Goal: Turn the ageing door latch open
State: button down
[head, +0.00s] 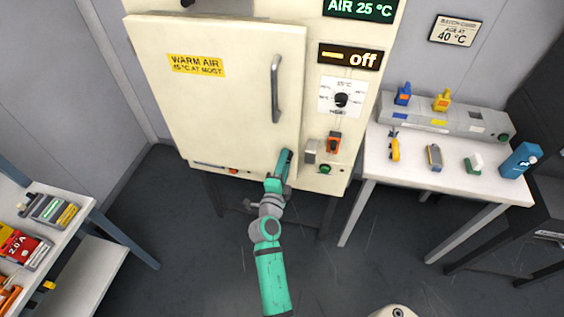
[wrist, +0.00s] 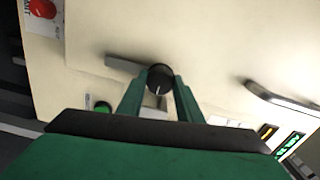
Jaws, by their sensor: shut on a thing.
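The cream ageing door (head: 225,110) has a yellow warm-air label and lies against the cabinet front. My gripper (head: 287,157) is at the door's lower right edge and hides the latch in the head view. In the wrist view my gripper (wrist: 160,88) is shut on the latch's round black knob (wrist: 160,76), which has a white mark. A grey latch bar (wrist: 124,64) runs from the knob to the left of that view. A grey metal catch (head: 311,151) is on the cabinet frame beside the door; it also shows in the wrist view (wrist: 154,108), partly behind a finger.
A grey door handle (head: 276,90) stands above my gripper. Right of the door are a dial (head: 341,100), an orange switch (head: 334,142) and a green button (head: 325,169). A white table (head: 450,182) stands at right, a loaded shelf (head: 70,230) at left.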

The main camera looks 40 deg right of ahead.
jog(key=c, duration=1.3)
grip_release()
jog(key=shift+o, duration=0.2)
jog(key=shift+a, duration=0.1)
jog(key=v, duration=1)
jog(key=shift+s+a, duration=0.2)
jog(key=shift+s, duration=0.1)
